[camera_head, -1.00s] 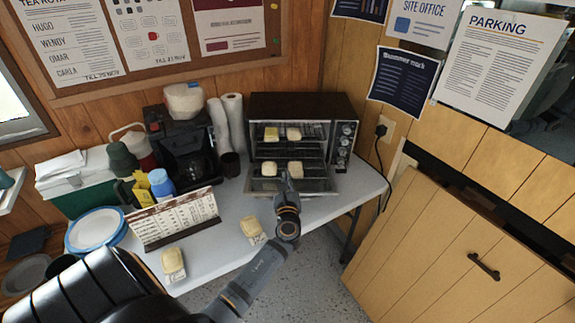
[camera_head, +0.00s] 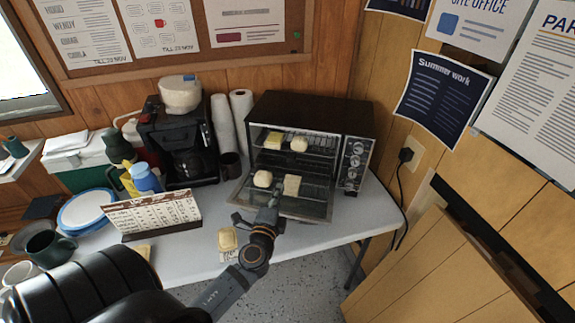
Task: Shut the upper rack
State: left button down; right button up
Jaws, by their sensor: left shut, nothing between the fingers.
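The toaster oven (camera_head: 352,118) stands at the back right of the table with its glass door (camera_head: 305,208) folded down. The upper rack (camera_head: 320,154) holds a yellowish square piece (camera_head: 273,140) and a pale round piece (camera_head: 299,144). How far it sticks out is hard to tell. The lower rack (camera_head: 314,188) holds a pale round piece (camera_head: 263,179) and a pale square piece (camera_head: 292,185). My left gripper (camera_head: 257,215) is shut and empty, in front of the oven by the lowered door, below the upper rack. Whether it touches the door is unclear. My right gripper is out of view.
A coffee maker (camera_head: 180,140), paper rolls (camera_head: 242,122) and a dark mug (camera_head: 230,165) stand left of the oven. A wooden panel (camera_head: 430,265) stands at right.

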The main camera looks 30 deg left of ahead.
pick_arm(q)
jog(key=p, duration=0.1)
send_near(291, 160)
jog(key=shift+w+a+f, duration=0.1)
jog(key=shift+w+a, duration=0.25)
jog(key=shift+w, duration=0.3)
jog(key=p+x, duration=0.1)
jog(key=x, duration=0.3)
jog(key=shift+f, duration=0.1)
jog(key=shift+w+a, duration=0.25)
jog(key=shift+w, duration=0.4)
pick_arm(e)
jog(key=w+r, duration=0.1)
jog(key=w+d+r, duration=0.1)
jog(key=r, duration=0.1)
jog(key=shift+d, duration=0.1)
pick_arm(q)
jog(key=shift+w+f, duration=0.15)
jog(key=shift+w, duration=0.1)
jog(key=b+x, duration=0.2)
jog(key=x, duration=0.2)
jog(key=shift+w+a, duration=0.2)
jog(key=shift+w, duration=0.1)
jog(key=shift+r, duration=0.3)
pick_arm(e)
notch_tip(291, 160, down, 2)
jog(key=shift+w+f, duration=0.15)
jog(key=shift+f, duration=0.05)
